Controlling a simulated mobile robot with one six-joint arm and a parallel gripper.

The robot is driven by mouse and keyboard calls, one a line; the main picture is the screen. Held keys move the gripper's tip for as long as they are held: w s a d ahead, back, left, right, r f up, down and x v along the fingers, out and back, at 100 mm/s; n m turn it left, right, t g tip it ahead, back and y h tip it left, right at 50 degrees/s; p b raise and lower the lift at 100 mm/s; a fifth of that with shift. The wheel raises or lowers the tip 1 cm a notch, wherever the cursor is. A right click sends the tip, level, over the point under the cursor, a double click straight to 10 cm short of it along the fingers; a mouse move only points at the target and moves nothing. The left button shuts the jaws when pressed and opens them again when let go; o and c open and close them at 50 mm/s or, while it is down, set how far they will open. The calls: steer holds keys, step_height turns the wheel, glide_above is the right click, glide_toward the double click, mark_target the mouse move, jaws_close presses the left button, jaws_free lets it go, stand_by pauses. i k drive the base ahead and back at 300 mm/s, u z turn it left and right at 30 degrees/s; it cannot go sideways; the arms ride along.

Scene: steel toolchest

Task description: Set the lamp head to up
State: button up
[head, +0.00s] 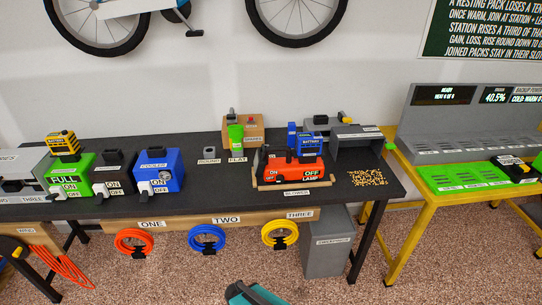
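An orange-red lamp unit (290,172) stands on the dark workbench, right of centre. Its front carries ON at the left and OFF and LAMP at the right. A blue block labelled BATTERY (309,142) sits on or just behind its top; I cannot tell which. A dark upright part (263,158) shows at the lamp's left end. I cannot tell whether this is the lamp head, nor its setting. A light wooden strip with a small label lies under the lamp's front edge. My gripper is not visible; only a teal and dark part shows at the bottom edge.
A green tool (236,136) stands left of the lamp by the FLAT label. A grey bin (355,143) and a yellow pile (367,178) lie to its right. Green, black and blue (160,170) units fill the bench's left. Coloured coils hang along the front edge.

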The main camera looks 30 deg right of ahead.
mark_target(260, 163)
steer(key=z, duration=0.15)
steer(key=k, duration=1.4)
steer(key=u, duration=1)
steer(key=i, duration=1)
steer(key=u, duration=0.05)
